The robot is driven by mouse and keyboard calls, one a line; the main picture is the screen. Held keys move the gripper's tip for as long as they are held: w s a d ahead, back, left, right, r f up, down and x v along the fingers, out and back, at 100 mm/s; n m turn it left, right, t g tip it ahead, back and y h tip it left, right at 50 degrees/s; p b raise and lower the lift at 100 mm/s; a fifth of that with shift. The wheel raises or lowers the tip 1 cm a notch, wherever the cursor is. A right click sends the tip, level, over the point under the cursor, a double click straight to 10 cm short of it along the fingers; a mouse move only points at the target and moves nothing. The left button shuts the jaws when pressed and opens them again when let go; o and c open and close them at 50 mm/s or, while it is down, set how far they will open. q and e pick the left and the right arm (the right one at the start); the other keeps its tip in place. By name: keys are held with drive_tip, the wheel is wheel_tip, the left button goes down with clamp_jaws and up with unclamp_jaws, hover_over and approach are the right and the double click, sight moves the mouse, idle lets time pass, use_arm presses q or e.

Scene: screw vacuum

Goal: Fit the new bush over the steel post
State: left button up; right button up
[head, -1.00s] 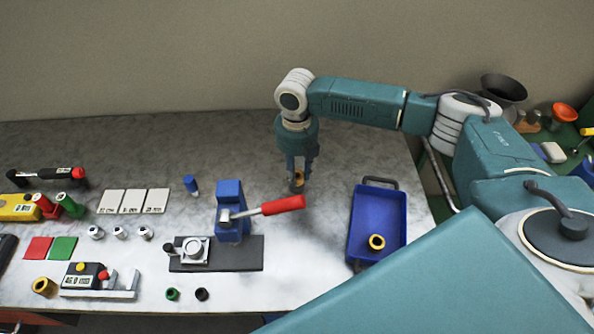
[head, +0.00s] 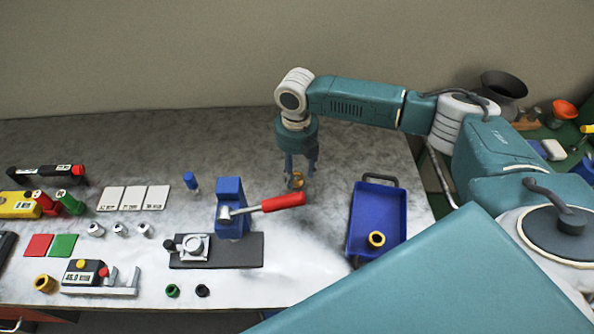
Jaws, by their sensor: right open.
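A brass-coloured bush (head: 298,183) stands on the bench below and between the fingers of my right gripper (head: 300,172). The fingers are spread, one on each side of it. I cannot make out the steel post; whether it is inside this bush is too small to tell. A second brass bush (head: 376,239) lies in the blue tray (head: 368,206). A third brass bush (head: 44,284) stands at the front left of the bench. The frames do not show which bush is the new one. My left gripper does not show.
A blue press with a red lever (head: 283,202) stands left of the gripper on a dark base plate (head: 245,250). White cards, small metal fittings and a digital gauge (head: 85,272) lie further left. The bench between press and tray is mostly clear.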

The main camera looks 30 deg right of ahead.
wheel_tip(320, 180, up, 13)
drive_tip(key=b, duration=0.3)
drive_tip(key=shift+f, duration=0.1)
